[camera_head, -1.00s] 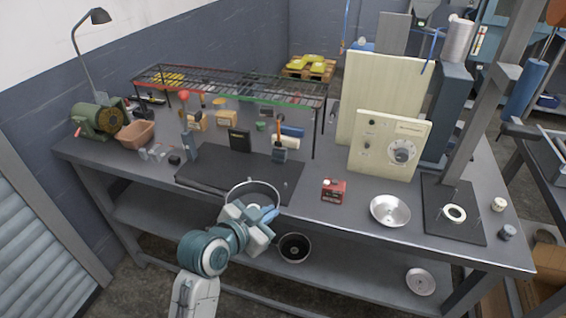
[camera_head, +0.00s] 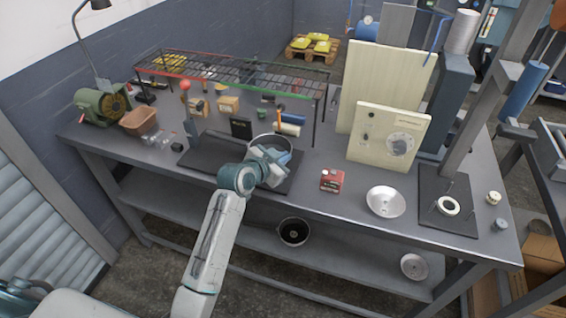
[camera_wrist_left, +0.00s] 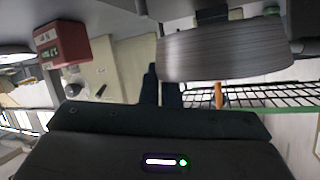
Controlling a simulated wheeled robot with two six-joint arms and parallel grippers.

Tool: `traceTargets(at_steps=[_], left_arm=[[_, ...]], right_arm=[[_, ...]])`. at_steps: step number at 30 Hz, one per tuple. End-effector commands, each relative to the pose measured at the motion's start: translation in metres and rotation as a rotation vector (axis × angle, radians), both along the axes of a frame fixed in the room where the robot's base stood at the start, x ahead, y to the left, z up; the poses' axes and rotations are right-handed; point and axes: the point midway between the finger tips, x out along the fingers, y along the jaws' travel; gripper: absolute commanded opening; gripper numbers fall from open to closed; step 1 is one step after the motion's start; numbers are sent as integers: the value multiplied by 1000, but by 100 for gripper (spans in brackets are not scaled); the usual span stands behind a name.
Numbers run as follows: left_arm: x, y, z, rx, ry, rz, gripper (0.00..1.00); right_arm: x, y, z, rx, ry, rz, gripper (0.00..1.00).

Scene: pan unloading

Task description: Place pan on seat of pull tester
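The metal pan (camera_head: 268,137) is at my left gripper (camera_head: 277,160), over the dark mat on the bench. The arm hides its near side. In the left wrist view, the pan's grey wall (camera_wrist_left: 225,52) is close beside the dark fingers (camera_wrist_left: 163,88), which appear closed on its rim; the contact is not clear. The pull tester stands at the right of the bench, with a tall grey column (camera_head: 485,120) and a dark base plate (camera_head: 460,222). Its pale ring seat (camera_head: 447,206) is empty. My right gripper is out of view.
A red box (camera_head: 332,180) and a shallow silver dish (camera_head: 386,201) lie between the mat (camera_head: 215,162) and the tester. A cream panel with a dial (camera_head: 388,136) stands behind them. A wire rack (camera_head: 235,75) stands over the bench's back. A dark pot (camera_head: 293,231) is on the lower shelf.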

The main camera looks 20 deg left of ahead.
Motion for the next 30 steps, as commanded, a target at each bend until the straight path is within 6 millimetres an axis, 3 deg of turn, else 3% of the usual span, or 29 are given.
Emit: traceTargets(at_steps=[1, 9, 19, 23, 30], left_arm=[[7, 1, 3, 1, -2, 0, 0], [4, 1, -33, 1, -2, 0, 0], [4, 1, -37, 1, -3, 0, 0], [4, 0, -37, 1, 0, 0, 24], [4, 0, -37, 0, 0, 0, 24]], right_arm=[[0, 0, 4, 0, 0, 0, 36], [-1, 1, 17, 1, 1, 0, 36], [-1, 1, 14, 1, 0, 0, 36], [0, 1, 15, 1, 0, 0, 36], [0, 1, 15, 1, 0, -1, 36]])
